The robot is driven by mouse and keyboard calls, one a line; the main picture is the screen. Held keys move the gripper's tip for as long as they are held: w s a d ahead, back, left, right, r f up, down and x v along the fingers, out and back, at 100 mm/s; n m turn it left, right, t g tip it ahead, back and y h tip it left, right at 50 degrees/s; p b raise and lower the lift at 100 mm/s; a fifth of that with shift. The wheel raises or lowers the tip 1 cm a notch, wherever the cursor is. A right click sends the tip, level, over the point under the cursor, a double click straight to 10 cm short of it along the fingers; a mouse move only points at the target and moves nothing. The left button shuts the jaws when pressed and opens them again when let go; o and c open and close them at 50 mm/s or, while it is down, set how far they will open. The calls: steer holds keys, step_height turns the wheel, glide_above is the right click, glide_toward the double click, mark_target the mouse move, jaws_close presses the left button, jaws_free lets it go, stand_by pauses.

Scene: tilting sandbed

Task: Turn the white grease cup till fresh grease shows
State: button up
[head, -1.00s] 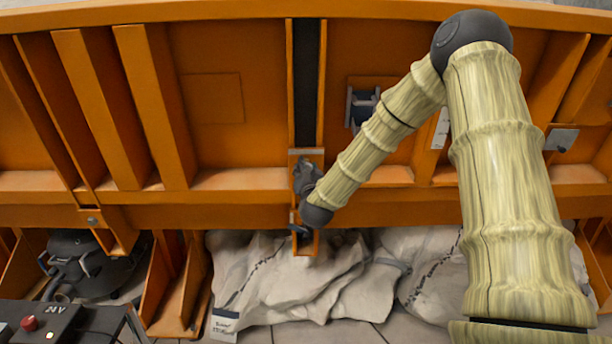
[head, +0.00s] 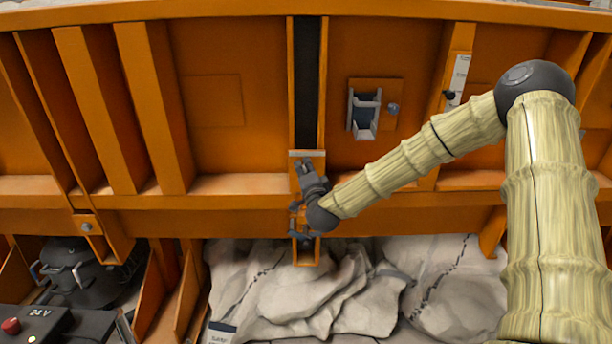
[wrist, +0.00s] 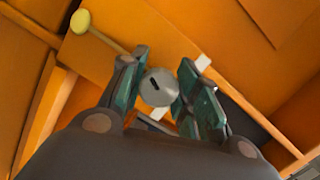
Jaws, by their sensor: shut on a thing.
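The grease cup (wrist: 158,86) shows in the wrist view as a pale grey-white round cap with a short dark mark on its face. It sits between the two green-lined fingers of my gripper (wrist: 165,95), which is shut on it. In the head view my gripper (head: 308,176) is at the orange upright channel, just below the dark vertical strip. The cup is hidden behind the gripper there.
A grey bracket (head: 364,112) is on the orange panel to the right. Pale sacks (head: 310,295) lie below the frame, and a black 24 V box (head: 38,328) is at bottom left.

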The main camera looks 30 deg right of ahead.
steer(key=shift+d+f, duration=0.1)
stand_by(0.3)
steer(key=o, duration=1)
steer(key=v, duration=1.2)
